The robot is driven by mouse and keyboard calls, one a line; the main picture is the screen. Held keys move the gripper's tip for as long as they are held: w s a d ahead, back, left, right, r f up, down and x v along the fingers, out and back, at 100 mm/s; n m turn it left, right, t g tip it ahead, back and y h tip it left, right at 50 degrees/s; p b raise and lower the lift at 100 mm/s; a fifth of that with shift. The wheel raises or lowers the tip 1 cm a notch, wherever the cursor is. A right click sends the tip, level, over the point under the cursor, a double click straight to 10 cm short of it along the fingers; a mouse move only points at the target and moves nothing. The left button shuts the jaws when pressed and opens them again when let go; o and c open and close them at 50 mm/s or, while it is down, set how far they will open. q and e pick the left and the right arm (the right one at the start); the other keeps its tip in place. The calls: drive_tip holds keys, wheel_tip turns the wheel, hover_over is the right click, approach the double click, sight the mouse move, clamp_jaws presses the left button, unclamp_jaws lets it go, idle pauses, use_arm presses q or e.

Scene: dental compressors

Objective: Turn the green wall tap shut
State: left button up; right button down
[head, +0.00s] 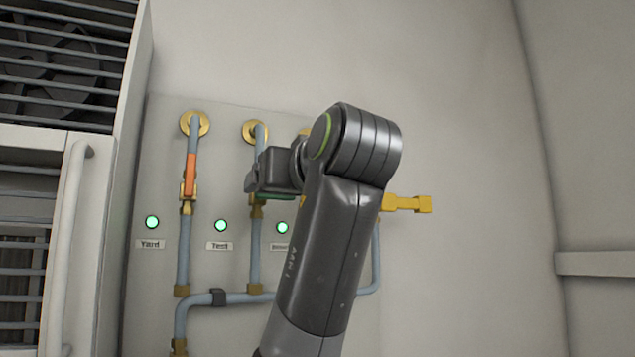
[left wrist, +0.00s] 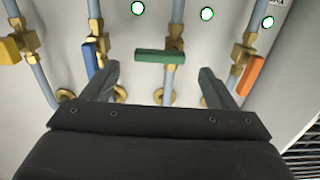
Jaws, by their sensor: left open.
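The green tap handle (left wrist: 160,56) lies crosswise over its vertical pipe in the left wrist view. In the head view only a thin green strip of it (head: 275,196) shows under my gripper. My left gripper (left wrist: 165,72) is open, its two fingers apart with the green handle between and just beyond their tips. I cannot tell whether a finger touches it. In the head view my left gripper (head: 268,172) is in front of the second pipe, and my arm hides part of the wall panel. My right gripper is not in view.
An orange handle (head: 190,175) stands along the left pipe. A yellow handle (head: 410,203) sticks out to the right. A blue handle (left wrist: 90,58) is close to one finger in the left wrist view. Green lamps (head: 221,226) and labels line the panel. A louvred cabinet (head: 95,190) stands left.

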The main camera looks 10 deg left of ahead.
use_arm(q)
drive_tip(key=b+v, duration=0.9)
drive_tip(key=v, duration=0.5)
idle(0.4)
